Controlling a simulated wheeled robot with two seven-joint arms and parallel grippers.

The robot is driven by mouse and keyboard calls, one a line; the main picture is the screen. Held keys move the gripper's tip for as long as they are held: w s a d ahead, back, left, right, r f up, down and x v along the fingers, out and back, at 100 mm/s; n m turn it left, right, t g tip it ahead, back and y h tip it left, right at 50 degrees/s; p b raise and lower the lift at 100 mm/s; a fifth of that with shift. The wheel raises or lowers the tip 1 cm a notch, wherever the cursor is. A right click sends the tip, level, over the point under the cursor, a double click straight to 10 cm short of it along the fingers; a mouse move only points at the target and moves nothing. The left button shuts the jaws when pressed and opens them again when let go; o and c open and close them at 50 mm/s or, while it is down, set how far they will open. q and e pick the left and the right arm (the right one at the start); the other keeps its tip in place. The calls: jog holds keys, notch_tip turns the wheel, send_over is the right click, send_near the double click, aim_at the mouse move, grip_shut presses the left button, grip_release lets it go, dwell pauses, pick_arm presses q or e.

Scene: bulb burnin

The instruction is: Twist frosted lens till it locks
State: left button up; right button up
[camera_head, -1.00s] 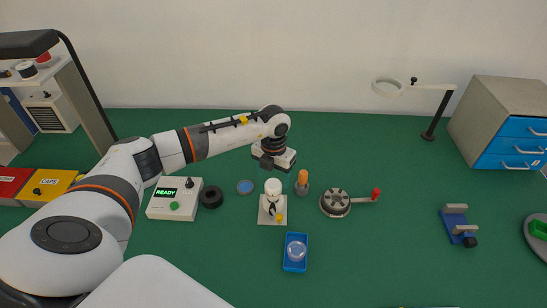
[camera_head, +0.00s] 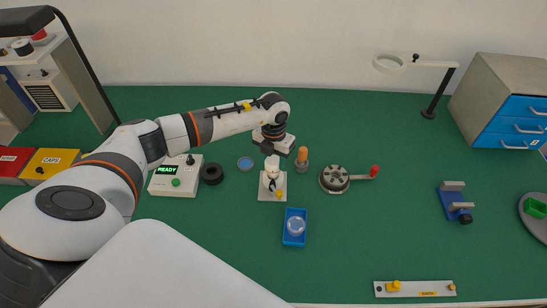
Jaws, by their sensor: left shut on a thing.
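A white, rounded piece that looks like the frosted lens (camera_head: 271,163) tops a small fixture with a pale square base (camera_head: 265,193). I cannot tell whether the lens is seated or turned. A clear, round lens-like piece (camera_head: 296,226) lies in a blue tray (camera_head: 294,241) in front. My right gripper is out of view.
A control box (camera_head: 174,187) showing READY, a black ring (camera_head: 212,174) and a blue disc (camera_head: 245,163) lie left of the fixture. An orange-topped item (camera_head: 302,157) and a round crank device (camera_head: 334,179) stand close on its right.

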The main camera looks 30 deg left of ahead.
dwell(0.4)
pick_arm(q)
jog(key=shift+f+m+b, duration=0.15)
jog(key=shift+m+b, duration=0.45)
jog(key=shift+m, duration=0.1)
jog(key=shift+m+b, duration=0.3)
jog(key=shift+m, duration=0.6)
jog(key=shift+m+b, duration=0.65)
jog(key=shift+m, duration=0.15)
jog(key=o, duration=1)
